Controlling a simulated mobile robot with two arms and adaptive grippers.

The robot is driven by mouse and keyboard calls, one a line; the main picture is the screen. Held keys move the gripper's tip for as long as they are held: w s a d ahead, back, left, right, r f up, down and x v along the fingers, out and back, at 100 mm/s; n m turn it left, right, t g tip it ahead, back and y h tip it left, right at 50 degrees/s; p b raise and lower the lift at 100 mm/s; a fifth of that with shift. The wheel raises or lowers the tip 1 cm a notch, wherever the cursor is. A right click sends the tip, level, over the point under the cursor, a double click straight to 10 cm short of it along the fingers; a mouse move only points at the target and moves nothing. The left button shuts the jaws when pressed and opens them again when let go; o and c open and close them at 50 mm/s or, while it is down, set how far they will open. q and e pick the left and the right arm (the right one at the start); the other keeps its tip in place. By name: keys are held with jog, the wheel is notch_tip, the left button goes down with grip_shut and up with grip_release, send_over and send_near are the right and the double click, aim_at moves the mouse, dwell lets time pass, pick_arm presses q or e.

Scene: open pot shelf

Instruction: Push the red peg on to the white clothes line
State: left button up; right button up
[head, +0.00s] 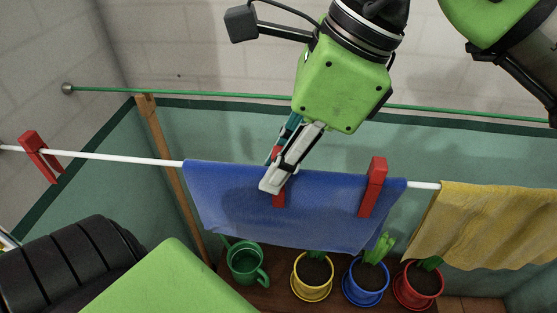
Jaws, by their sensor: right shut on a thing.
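The white clothes line (110,157) runs across the view, with a blue cloth (230,205) hung over it. My right gripper (277,178) comes down from above and is shut on a red peg (279,199) at the line, in front of the blue cloth. The peg's lower end shows below the fingertips, and a small red part shows behind them. The fingers hide most of the peg, so I cannot tell how far it sits over the line. My left gripper is not in view; only parts of my left arm show at the lower left.
Another red peg (373,186) clips the blue cloth's right side, and one (40,155) sits on bare line at the left. A yellow cloth (490,225) hangs at right. A green rail (190,92) runs behind. Below are a green watering can (246,262) and yellow (312,291), blue (365,296) and red (417,300) pots.

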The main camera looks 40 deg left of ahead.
jog(key=shift+f, duration=0.3)
jog(key=o, duration=0.9)
jog(key=v, duration=1.2)
